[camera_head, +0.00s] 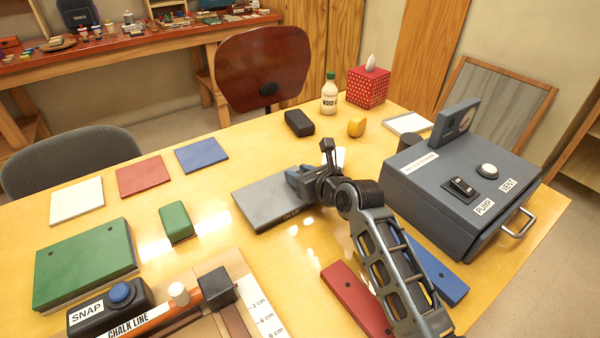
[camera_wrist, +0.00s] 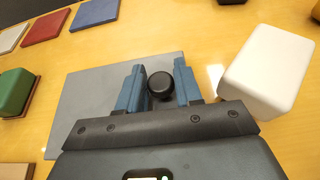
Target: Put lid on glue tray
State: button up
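The glue tray (camera_head: 292,216) is a low grey box with partly hidden lettering on its front, near the middle of the table. A flat grey lid (camera_head: 262,198) covers its top as far as I can see. It also shows in the wrist view (camera_wrist: 85,100). My gripper (camera_head: 298,178) is over the lid's right part and hides some of it. Whether the lid is fully seated is hard to tell.
A white block (camera_wrist: 268,78) stands close on the right. A grey machine box (camera_head: 455,185) fills the table's right side. A green block (camera_head: 176,222) is left.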

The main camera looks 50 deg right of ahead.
jog(key=o, duration=0.3)
